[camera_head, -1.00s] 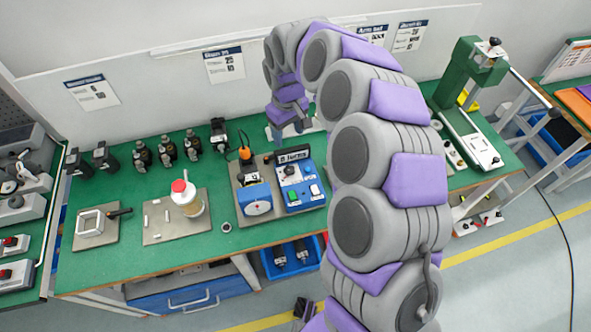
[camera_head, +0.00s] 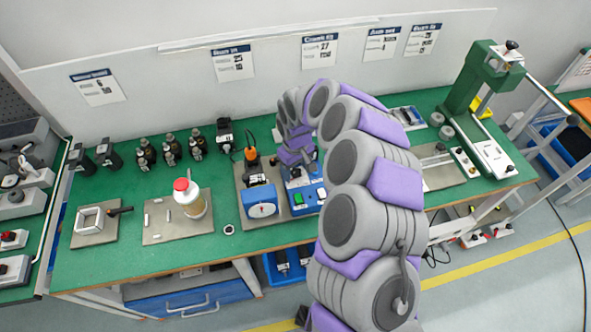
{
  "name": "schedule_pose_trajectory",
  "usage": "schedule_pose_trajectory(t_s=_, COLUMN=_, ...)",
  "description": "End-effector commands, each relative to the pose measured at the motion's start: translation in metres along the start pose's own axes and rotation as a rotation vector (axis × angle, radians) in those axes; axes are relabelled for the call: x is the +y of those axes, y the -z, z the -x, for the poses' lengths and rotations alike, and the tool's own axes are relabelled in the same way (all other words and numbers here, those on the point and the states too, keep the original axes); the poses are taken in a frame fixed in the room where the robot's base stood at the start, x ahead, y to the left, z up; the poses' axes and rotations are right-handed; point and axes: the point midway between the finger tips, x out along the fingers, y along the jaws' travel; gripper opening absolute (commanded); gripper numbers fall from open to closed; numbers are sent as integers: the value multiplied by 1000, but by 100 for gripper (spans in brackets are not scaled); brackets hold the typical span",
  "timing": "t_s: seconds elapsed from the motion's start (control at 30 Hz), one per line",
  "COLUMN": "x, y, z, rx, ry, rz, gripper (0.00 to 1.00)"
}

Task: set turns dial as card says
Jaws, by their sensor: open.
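The blue control box (camera_head: 303,200) stands on the green bench near the middle, with a green button on its front. Its upper part, where a black dial showed earlier, is now covered by my gripper (camera_head: 300,172). My gripper points down over the box, and its jaws are open. I cannot tell whether the fingers touch the dial. Several cards hang on the wall behind; the card above the box (camera_head: 320,50) seems to show a 27, but its small text is blurred.
A blue unit with a round white face (camera_head: 262,210) stands just left of the box. An orange-topped tool (camera_head: 250,155) rises behind it. A white bottle with a red cap (camera_head: 188,198) stands further left. A green press (camera_head: 483,75) is at the right.

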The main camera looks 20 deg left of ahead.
Motion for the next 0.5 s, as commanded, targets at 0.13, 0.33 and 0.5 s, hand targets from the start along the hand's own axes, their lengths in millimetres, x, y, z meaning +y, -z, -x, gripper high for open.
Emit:
schedule_pose_trajectory(t_s=0.13, x=0, y=0, z=-6, rx=-1, ry=0, rz=0, gripper=64)
schedule_pose_trajectory(t_s=0.33, x=0, y=0, z=-5, rx=-1, ry=0, rz=0, gripper=64)
schedule_pose_trajectory(t_s=0.5, x=0, y=0, z=-5, rx=-1, ry=0, rz=0, gripper=51)
